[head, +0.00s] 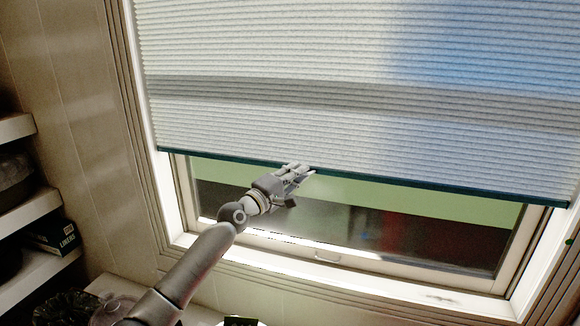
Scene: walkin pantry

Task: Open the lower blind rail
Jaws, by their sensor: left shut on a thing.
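The lower blind rail (440,185) is a thin dark teal bar along the bottom edge of a white pleated blind (300,60). The blind covers the upper part of the window, and a strip of glass shows below the rail. The rail slopes slightly down toward the right in the picture. My left gripper (303,170) is at the rail, left of its middle, with its fingers shut on it. The fingers hide a short piece of the rail. My right gripper is not in the head view.
The window frame and sill (400,285) run below the rail, with a small latch (327,256) on the lower frame. Shelves (25,210) with a box (55,236) stand at the left. The glass (400,225) below the rail is unobstructed to the right of my arm.

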